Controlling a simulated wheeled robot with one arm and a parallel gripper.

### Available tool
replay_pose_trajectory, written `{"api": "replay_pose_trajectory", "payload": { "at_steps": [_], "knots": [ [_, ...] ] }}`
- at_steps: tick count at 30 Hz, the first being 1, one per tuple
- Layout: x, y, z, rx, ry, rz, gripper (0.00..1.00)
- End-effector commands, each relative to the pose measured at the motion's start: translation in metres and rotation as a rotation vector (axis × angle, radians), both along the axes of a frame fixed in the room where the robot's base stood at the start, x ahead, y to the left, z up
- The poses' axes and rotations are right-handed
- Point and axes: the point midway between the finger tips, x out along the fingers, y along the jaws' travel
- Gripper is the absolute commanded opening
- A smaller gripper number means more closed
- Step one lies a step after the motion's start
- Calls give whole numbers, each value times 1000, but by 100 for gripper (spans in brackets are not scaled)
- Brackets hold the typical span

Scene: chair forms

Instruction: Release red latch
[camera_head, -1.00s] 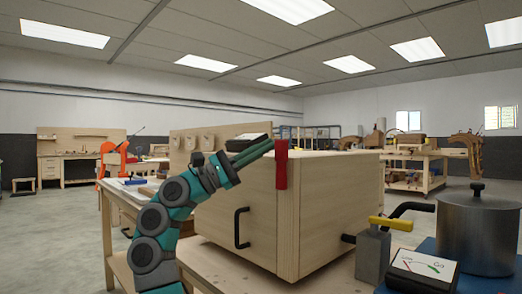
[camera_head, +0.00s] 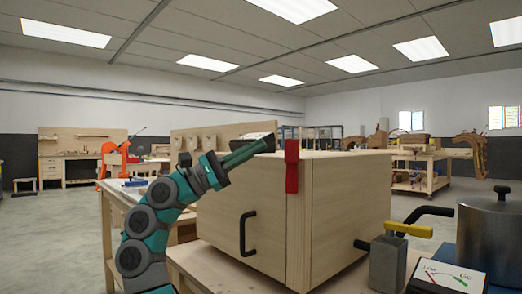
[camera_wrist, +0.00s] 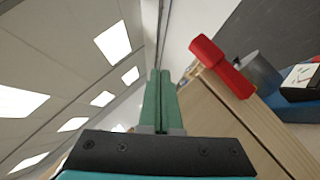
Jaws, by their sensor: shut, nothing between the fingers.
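The red latch (camera_head: 291,166) hangs upright at the top front edge of a wooden box (camera_head: 350,200), near the box's corner. It also shows in the wrist view (camera_wrist: 222,66), to the right of the fingers. The box has a black handle (camera_head: 245,232) on its front face. My gripper (camera_head: 268,143) is at the height of the box's top, just left of the latch, apart from it. In the wrist view my gripper (camera_wrist: 160,75) has its two green fingers together with nothing between them.
A grey block with a yellow lever (camera_head: 407,229), a metal pot (camera_head: 492,235) and a gauge (camera_head: 450,277) stand right of the box. The box rests on a wooden table (camera_head: 190,262). The air above the box is clear.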

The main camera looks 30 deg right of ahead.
Motion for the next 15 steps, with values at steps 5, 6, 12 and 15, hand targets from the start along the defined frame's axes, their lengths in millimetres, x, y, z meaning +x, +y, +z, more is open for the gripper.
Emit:
{"api": "replay_pose_trajectory", "payload": {
  "at_steps": [5,6,12,15],
  "knots": [
    [10,16,1,-2,1,2,0],
    [14,20,1,-2,3,3,0],
    [26,40,3,-3,1,4,0],
    [32,49,2,-1,-2,3,0]
  ]
}}
